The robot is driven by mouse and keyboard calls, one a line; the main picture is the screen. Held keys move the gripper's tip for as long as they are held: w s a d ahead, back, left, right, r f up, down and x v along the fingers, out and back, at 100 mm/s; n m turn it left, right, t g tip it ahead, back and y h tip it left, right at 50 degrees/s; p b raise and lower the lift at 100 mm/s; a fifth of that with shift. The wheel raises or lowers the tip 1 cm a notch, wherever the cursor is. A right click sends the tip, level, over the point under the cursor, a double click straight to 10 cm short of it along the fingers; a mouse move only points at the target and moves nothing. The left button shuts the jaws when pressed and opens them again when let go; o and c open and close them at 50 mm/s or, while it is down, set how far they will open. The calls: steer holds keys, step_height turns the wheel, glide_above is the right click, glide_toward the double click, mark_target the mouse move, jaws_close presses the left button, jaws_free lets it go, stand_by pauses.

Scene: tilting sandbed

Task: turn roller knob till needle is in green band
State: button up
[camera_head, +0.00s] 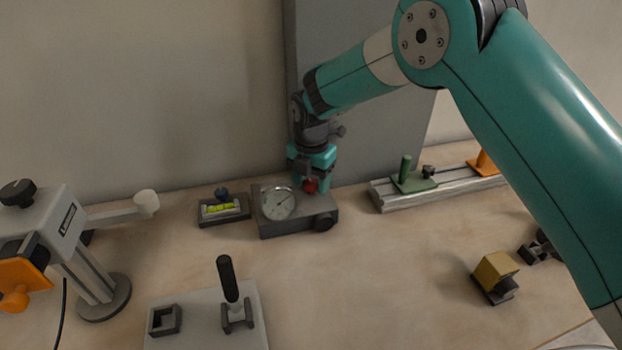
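A dark grey box (288,226) stands on the bench and carries a round pale dial (279,203). The dial has a thin needle that appears to point to the upper right; a green band is too small to make out. Nothing is at the black knob.
A block with a yellow-green level vial (221,209) stands left of the box. A metal rail (412,198) with a green slider (413,180) lies to the right. A plate with a black-handled lever (229,280) is in front. The bench between box and yellow block (495,270) is clear.

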steer(key=c, duration=0.6)
steer(key=shift+m, duration=0.4)
steer(key=m, duration=0.3)
steer(key=shift+p, duration=0.4)
steer(key=m, duration=0.3)
steer(key=shift+m, duration=0.3)
steer(key=m, duration=0.4)
steer(key=shift+p, duration=0.4)
steer(key=shift+m, duration=1.9)
